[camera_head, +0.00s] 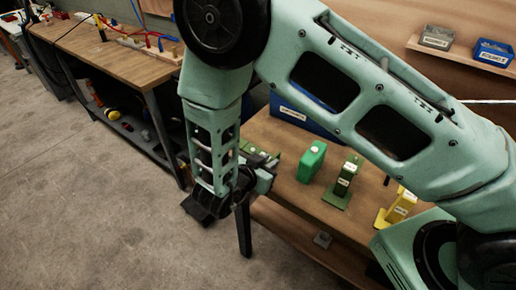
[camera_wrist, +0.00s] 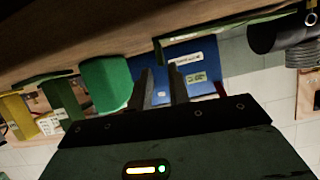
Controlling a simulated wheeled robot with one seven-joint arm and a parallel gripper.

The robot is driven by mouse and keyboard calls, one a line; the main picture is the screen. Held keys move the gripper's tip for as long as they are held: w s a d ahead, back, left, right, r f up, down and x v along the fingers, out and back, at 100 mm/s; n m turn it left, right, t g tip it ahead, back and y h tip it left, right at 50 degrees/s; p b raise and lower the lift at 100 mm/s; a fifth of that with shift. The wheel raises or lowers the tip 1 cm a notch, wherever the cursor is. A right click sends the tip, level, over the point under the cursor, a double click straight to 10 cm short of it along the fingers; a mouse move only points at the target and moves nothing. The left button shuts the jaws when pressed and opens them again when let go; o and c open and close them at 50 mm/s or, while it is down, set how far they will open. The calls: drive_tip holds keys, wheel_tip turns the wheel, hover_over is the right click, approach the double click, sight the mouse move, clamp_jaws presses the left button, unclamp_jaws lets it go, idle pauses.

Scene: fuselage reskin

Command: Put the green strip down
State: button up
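A long dark green strip (camera_wrist: 235,38) lies along the wooden table top in the wrist view, where the table appears upside down. In the head view, a bit of green, probably this strip (camera_head: 276,160), shows at the table edge beside my gripper, mostly hidden by the arm. My gripper (camera_head: 268,174) is at the table's left edge. In the wrist view, the two fingers of my gripper (camera_wrist: 162,86) stand apart, with only the blue bin seen through the gap. The strip appears apart from the fingertips.
A green jug (camera_head: 312,161), a dark green labelled stand (camera_head: 344,184) and a yellow one (camera_head: 398,208) stand right of my gripper. A blue bin (camera_wrist: 200,66) is behind. Another workbench (camera_head: 125,62) stands at left. The floor (camera_head: 100,200) between is clear.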

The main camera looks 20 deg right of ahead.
sight(279, 155)
drive_tip(key=p+x, duration=0.2)
drive_tip(key=x, duration=0.5)
drive_tip(key=shift+w+f+p, duration=0.15)
drive_tip(key=shift+f+p, duration=0.05)
drive_tip(key=shift+p, duration=0.1)
drive_tip(key=shift+c, duration=0.4)
clamp_jaws()
